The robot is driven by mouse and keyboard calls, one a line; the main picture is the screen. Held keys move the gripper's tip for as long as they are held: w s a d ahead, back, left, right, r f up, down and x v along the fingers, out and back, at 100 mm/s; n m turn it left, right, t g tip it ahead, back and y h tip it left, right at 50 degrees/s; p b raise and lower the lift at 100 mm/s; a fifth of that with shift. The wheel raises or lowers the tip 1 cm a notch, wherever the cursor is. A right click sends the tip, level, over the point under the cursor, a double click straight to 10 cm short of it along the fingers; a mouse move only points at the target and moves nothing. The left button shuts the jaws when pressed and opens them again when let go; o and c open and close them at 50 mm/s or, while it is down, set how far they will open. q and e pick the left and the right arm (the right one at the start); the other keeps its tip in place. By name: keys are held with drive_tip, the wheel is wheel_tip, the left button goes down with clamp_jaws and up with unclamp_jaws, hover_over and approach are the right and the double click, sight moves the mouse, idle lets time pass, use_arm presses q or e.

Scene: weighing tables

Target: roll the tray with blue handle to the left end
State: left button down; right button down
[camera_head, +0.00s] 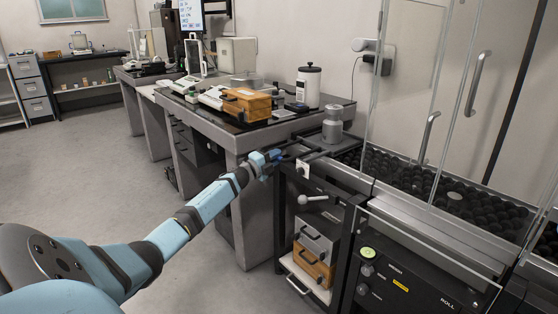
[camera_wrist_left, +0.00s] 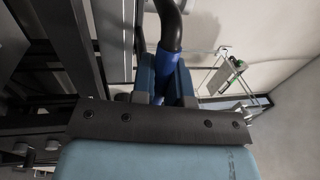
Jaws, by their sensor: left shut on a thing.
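My left gripper (camera_head: 264,160) reaches from the lower left to the left end of the roller bench and is shut on a blue handle (camera_head: 276,154). In the left wrist view the gripper (camera_wrist_left: 166,88) has its fingers on both sides of the blue grip (camera_wrist_left: 166,62), which continues into a dark curved bar. The handle's side meets a dark, low tray frame (camera_head: 312,153) at the bench's left end. A grey metal weight (camera_head: 333,127) stands there; whether it rests on the tray is unclear. My right gripper is not in view.
A glass-sided enclosure (camera_head: 410,90) stands over a bed of black rollers (camera_head: 450,195). A control panel (camera_head: 400,285) is below. A stone-topped table (camera_head: 245,140) with instruments and a wooden box (camera_head: 247,104) stands close left of the gripper. Open floor (camera_head: 80,170) lies further left.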

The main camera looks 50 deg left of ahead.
use_arm(q)
drive_tip(key=shift+a+r, duration=0.15)
drive_tip(key=shift+a, duration=0.15)
drive_tip(key=c, duration=1.1)
unclamp_jaws()
drive_tip(key=shift+a, duration=0.1)
drive_tip(key=shift+c, duration=0.2)
